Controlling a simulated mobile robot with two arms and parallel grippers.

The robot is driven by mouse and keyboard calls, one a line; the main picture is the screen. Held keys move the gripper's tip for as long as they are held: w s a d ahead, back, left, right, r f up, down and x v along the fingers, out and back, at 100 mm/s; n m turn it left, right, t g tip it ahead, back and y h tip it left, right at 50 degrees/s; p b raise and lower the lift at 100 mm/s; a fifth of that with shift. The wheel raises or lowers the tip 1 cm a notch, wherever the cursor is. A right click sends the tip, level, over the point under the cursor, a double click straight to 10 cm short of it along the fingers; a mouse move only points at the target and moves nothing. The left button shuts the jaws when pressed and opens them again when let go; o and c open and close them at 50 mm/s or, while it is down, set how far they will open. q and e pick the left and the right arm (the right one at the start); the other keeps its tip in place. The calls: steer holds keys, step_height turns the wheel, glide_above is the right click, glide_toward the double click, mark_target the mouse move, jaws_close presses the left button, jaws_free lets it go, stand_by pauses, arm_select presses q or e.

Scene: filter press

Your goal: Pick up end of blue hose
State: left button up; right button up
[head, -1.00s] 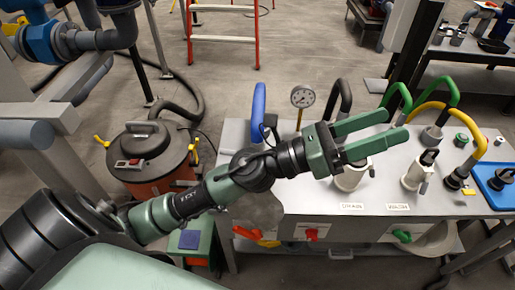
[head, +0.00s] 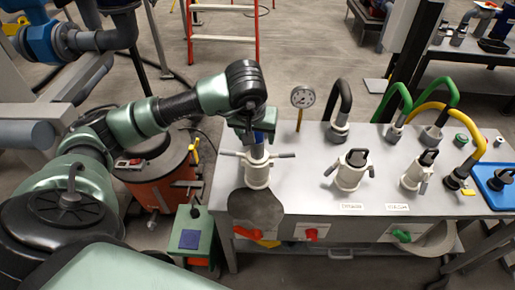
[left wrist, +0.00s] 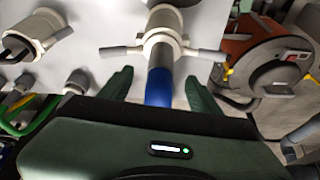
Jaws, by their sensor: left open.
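The blue hose (head: 259,137) stands at the left part of the grey bench top, mostly hidden by my left arm in the head view. Its lower end is at a white coupling (head: 257,174) with two grey levers sticking out sideways. In the left wrist view the blue hose (left wrist: 159,88) runs between the two green fingers of my left gripper (left wrist: 158,92). The fingers are apart, with a gap on each side of the hose. In the head view my left gripper (head: 249,125) is above the coupling. My right gripper is not in view.
The grey bench (head: 310,185) holds a pressure gauge (head: 303,97), a black hose (head: 343,100), green hoses (head: 397,100), a yellow hose (head: 458,125) and two more white couplings (head: 351,172). An orange drum (head: 155,185) stands left of the bench.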

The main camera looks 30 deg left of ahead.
mark_target(257, 155)
arm_select(q)
steer(key=p+x, duration=0.1)
steer(key=x, duration=0.4)
steer(key=shift+w+a+f, duration=0.1)
steer(key=shift+w+f, duration=0.1)
jaws_close()
